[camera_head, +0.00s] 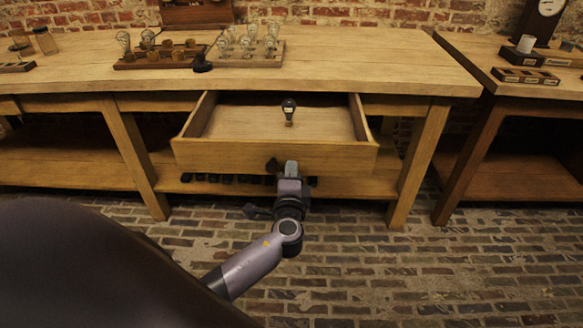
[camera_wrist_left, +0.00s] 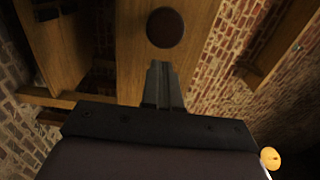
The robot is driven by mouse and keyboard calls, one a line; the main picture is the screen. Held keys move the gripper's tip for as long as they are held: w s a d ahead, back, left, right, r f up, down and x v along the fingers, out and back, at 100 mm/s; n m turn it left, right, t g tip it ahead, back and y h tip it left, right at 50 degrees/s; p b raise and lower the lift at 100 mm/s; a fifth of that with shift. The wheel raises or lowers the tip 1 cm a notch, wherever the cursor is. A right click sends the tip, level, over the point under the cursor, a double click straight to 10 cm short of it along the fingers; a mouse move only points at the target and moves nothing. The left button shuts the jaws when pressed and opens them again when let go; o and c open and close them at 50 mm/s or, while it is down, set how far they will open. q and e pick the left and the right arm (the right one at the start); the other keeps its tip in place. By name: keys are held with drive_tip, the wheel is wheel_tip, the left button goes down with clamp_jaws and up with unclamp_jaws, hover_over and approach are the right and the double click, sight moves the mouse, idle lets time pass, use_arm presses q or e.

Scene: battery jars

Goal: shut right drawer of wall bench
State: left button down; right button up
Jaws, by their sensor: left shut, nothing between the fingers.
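The right drawer (camera_head: 215,155) of the wooden wall bench (camera_head: 340,65) is pulled out. A small dark bulb with a pale base (camera_head: 288,111) stands inside it. The drawer has a dark round knob (camera_head: 272,165) on its front, which also shows in the left wrist view (camera_wrist_left: 165,27). My left gripper (camera_head: 291,168) is shut and empty, in front of the drawer face just right of the knob in the head view. In the left wrist view its fingers (camera_wrist_left: 160,82) point toward the drawer front below the knob. I cannot tell whether they touch it. My right gripper is not in view.
Clear bulbs on a wooden rack (camera_head: 250,55) and a second rack (camera_head: 140,60) stand on the bench top. Dark items line the lower shelf (camera_head: 350,187). A second bench (camera_head: 520,95) stands at the right. The brick floor (camera_head: 420,280) at front right is clear.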

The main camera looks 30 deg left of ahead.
use_arm(q)
drive_tip(key=shift+w+a, duration=0.35)
drive_tip(key=shift+w, duration=0.25)
drive_tip(key=shift+w+a, duration=0.1)
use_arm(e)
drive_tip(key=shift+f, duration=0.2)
